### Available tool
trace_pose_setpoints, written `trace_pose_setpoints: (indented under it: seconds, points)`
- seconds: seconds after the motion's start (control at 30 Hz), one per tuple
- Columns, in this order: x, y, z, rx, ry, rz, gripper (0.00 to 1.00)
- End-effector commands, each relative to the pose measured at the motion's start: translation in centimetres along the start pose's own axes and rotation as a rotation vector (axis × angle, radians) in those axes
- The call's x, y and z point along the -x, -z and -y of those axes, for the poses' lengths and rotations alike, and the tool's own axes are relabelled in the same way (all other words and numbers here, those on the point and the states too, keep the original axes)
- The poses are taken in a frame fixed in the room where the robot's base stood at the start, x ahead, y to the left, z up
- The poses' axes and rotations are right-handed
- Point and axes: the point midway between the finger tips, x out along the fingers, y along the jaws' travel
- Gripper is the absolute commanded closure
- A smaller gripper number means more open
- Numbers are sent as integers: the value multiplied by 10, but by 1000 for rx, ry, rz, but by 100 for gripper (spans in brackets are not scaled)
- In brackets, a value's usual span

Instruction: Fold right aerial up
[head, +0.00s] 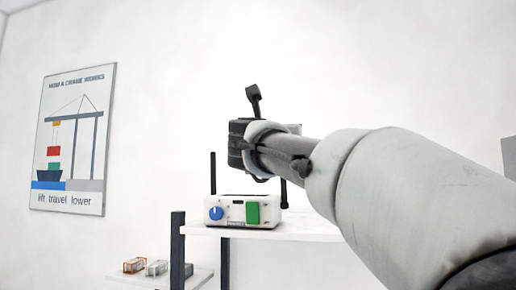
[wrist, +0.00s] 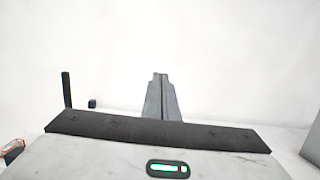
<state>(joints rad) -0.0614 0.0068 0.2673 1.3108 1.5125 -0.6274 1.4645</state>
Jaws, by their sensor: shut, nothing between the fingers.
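The white control box (head: 235,211) stands on a white shelf in the head view, with a blue knob (head: 215,213) and a green button (head: 253,212) on its front. Its left aerial (head: 213,180) is black and upright. The right aerial (head: 284,194) shows as a short dark upright piece at the box's right end; my arm hides its upper part. In the wrist view my gripper (wrist: 160,76) has its two grey fingers together, empty. A black upright aerial (wrist: 66,90) stands left of it, apart; I cannot tell for certain which one.
The white shelf (head: 305,229) has a dark post (head: 177,250) at its left. A lower shelf (head: 190,278) holds a few small container-like blocks (head: 135,265). A crane poster (head: 75,140) hangs on the left wall. A grey body (wrist: 312,150) stands at the wrist view's right edge.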

Motion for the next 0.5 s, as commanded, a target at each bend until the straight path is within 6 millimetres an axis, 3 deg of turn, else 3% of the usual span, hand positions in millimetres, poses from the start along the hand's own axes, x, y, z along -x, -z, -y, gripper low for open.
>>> trace_pose_setpoints:
  seconds: [0.03, 0.2, 0.5]
  points:
    - [3, -14, -1, -4, -2, 2, 100]
    - [10, -35, -2, -2, -3, 1, 100]
    - [13, -42, -1, -1, -2, 0, 100]
